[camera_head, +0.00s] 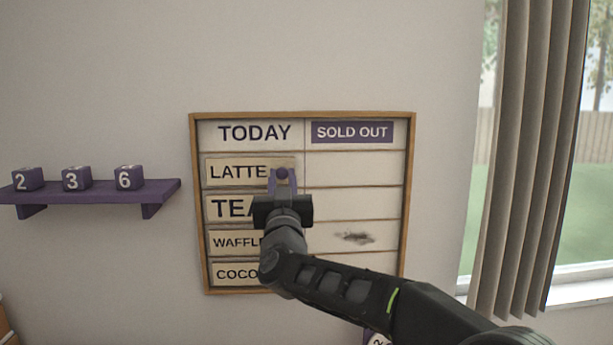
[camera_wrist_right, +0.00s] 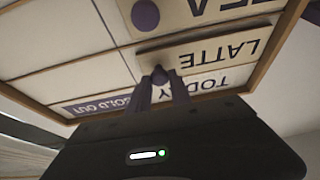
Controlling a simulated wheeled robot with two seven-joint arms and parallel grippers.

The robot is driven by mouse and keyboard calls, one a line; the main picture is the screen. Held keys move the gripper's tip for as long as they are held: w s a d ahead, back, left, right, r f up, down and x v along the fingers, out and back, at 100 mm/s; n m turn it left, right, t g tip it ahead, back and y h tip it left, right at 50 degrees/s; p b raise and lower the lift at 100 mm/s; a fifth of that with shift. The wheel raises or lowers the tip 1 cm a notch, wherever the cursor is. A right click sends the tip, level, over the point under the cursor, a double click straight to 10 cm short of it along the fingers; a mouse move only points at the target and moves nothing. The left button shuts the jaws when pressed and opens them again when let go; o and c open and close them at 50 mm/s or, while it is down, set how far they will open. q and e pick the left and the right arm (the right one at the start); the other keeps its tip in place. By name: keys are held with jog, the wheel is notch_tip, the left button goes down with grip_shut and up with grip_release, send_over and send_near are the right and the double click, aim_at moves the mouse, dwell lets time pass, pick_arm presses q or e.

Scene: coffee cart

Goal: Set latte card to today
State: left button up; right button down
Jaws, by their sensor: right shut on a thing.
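The menu board (camera_head: 411,190) hangs on the wall with a TODAY column on the left and a SOLD OUT column on the right. The LATTE card (camera_head: 236,172) is in the top row of the TODAY column; it also shows upside down in the right wrist view (camera_wrist_right: 222,50). My right gripper (camera_head: 283,177) is shut on the purple knob at the right end of the LATTE card. The knob (camera_wrist_right: 160,76) shows between its fingers in the right wrist view. My left gripper is not in view.
The TEA card (camera_head: 228,208), WAFFLE card (camera_head: 233,242) and COCOA card (camera_head: 233,273) sit below, partly hidden by my right arm. A dark smudge (camera_head: 354,238) marks the SOLD OUT column. A purple shelf (camera_head: 100,192) with number cubes is at left; a curtain (camera_head: 525,150) hangs at right.

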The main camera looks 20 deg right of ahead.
jog(key=shift+w+a, duration=0.1)
jog(key=shift+a, duration=0.25)
jog(key=shift+r, duration=0.1)
jog(key=c, duration=1.2)
grip_release()
jog(key=shift+w+a, duration=0.1)
jog(key=shift+a, duration=0.1)
jog(key=shift+d, duration=0.1)
